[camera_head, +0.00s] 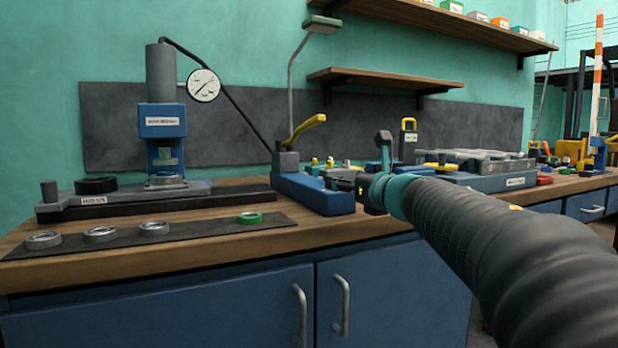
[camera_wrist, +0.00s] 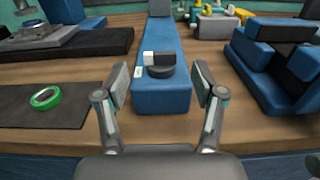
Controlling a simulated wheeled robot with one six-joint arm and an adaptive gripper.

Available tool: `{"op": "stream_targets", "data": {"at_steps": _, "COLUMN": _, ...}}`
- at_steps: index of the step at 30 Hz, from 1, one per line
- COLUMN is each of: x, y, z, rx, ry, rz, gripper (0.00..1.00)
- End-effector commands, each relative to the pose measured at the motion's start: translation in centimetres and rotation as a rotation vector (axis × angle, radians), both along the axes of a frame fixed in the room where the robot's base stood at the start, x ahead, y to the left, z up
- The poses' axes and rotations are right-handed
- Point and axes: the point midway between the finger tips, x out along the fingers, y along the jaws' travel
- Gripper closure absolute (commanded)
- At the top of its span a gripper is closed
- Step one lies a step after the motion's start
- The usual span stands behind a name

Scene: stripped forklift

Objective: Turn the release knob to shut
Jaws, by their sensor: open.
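A dark round knob (camera_wrist: 160,71) with a white-and-black block on top sits on the near end of a blue pump body (camera_wrist: 162,97) in the wrist view. I take it for the release knob. My gripper (camera_wrist: 161,84) is open, one finger on each side of the knob, and neither finger visibly touches it. In the head view the blue pump body (camera_head: 315,194) carries a yellow-topped lever (camera_head: 306,131). My gripper (camera_head: 352,185) is at its right end there, and I cannot make out the knob. The block's shut mark is too small to read.
A press with a blue head (camera_head: 162,121) and a pressure gauge (camera_head: 203,85) stand to the left. A dark mat (camera_head: 190,236) with metal rings and a green ring (camera_head: 250,217) lies in front. A blue cradle (camera_wrist: 275,75) stands close to the right of my gripper.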

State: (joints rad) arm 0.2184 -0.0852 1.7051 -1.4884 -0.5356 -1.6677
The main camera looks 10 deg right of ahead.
Motion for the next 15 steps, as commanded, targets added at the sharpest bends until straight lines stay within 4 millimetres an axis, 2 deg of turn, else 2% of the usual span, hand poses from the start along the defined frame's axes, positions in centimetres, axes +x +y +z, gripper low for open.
{"op": "stream_targets", "data": {"at_steps": 1, "x": 1.0, "y": 0.4, "z": 0.0, "rx": 0.000, "ry": 0.001, "rz": 0.002, "gripper": 0.31}}
{"op": "stream_targets", "data": {"at_steps": 6, "x": 3.5, "y": 1.2, "z": 0.0, "rx": 0.000, "ry": 0.001, "rz": 0.001, "gripper": 0.31}}
{"op": "stream_targets", "data": {"at_steps": 15, "x": 5.4, "y": 1.8, "z": 0.0, "rx": 0.001, "ry": 0.000, "rz": -0.001, "gripper": 0.31}}
